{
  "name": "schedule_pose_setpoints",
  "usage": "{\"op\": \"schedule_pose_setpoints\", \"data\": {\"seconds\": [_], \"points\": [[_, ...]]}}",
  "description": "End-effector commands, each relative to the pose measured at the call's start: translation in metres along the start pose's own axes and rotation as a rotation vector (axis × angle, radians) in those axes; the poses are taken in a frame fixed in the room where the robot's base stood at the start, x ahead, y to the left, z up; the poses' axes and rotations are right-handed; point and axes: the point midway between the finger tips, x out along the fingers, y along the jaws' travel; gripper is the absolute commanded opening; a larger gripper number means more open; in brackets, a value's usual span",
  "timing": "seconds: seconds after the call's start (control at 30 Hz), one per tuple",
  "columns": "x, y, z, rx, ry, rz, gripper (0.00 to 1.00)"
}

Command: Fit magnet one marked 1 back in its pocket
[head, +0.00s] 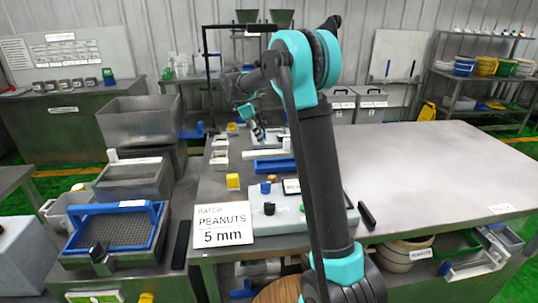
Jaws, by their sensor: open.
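My arm reaches over the metal table (430,170), and my gripper (259,134) hangs open above its far left part. The gripper is small and partly blends with the things behind it. A long white piece (268,153) and a blue tray (273,166) lie just below and in front of it. Small white bins (220,156) stand to its left. I cannot make out a magnet marked 1 or its pocket at this size. My upper arm hides part of the table.
A sign reading PEANUTS 5 mm (223,225) stands at the table's front left. A blue-framed sieve (118,228) sits at left. The table's right side is mostly clear.

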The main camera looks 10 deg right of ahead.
Motion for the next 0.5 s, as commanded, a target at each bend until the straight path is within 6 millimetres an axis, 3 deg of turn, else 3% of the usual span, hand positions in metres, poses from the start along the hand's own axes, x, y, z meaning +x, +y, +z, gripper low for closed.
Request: {"op": "schedule_pose_setpoints", "data": {"seconds": [0.1, 0.37, 0.5], "points": [[0.018, 0.0, 0.001, 0.002, 0.0, 0.0, 0.41], [0.035, 0.0, 0.001, 0.001, 0.0, 0.0, 0.41], [0.055, 0.0, 0.003, 0.002, 0.001, 0.0, 0.41]]}}
